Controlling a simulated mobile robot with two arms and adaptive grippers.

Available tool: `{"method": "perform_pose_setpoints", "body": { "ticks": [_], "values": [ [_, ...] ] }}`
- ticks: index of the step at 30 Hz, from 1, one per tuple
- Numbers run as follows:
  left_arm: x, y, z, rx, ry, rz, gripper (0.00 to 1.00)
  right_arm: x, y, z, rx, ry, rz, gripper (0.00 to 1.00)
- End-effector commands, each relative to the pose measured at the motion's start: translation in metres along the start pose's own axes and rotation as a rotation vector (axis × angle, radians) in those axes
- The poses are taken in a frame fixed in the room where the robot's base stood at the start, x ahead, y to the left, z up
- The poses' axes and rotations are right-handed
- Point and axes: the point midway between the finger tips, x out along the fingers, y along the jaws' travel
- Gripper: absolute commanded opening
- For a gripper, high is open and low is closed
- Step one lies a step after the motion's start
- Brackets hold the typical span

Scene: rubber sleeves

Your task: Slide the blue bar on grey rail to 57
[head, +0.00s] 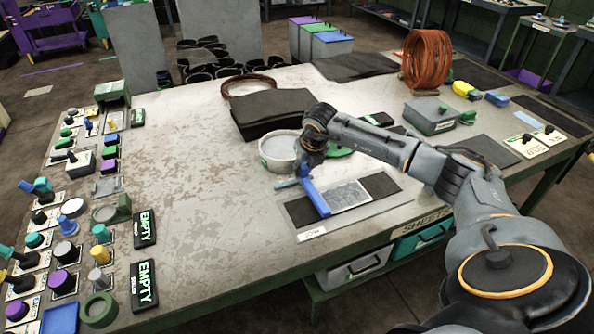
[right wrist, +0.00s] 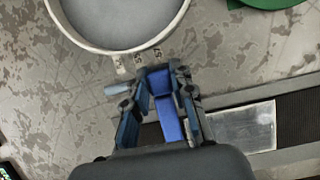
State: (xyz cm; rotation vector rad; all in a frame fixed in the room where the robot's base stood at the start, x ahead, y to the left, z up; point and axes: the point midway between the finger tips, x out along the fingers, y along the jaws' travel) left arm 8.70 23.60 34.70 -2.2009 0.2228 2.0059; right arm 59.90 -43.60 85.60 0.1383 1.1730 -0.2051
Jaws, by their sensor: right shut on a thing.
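The blue bar (head: 316,198) lies across the left part of a grey board with dark strips and a pale plate. In the right wrist view the blue bar (right wrist: 168,117) shows between the two fingers of my right gripper (right wrist: 155,95). The right gripper also shows in the head view (head: 303,172), shut on the bar's far end. A short grey rail end (right wrist: 117,88) sticks out left of the fingers; the gripper hides part of the rail. Small number marks (right wrist: 140,59) lie just beyond the fingertips, too small to read surely. My left gripper is not in view.
A round white-rimmed tub (head: 279,152) stands close behind the gripper, with a green disc (head: 338,151) beside it. The pale plate (head: 349,195) lies right of the bar. Knobs and EMPTY signs line the left edge. The table's middle left is clear.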

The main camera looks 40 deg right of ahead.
Motion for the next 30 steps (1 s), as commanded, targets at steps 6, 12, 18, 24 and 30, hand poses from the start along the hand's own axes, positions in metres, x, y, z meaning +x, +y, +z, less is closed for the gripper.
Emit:
{"method": "perform_pose_setpoints", "body": {
  "ticks": [6,12,18,24,30],
  "values": [
    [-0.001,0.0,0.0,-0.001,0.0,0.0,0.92,-0.002,-0.005,0.002,0.004,-0.003,-0.011,0.42],
    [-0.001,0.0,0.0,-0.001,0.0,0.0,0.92,-0.001,-0.003,0.001,0.002,-0.002,-0.007,0.47],
    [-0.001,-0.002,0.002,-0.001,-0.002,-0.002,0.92,-0.005,-0.003,0.002,0.001,-0.003,-0.005,0.47],
    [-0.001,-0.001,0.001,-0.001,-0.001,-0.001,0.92,-0.037,-0.003,0.002,0.001,-0.004,-0.006,0.47],
    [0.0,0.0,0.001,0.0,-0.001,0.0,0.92,-0.081,-0.004,0.002,0.002,-0.005,-0.007,0.47]
  ]
}}
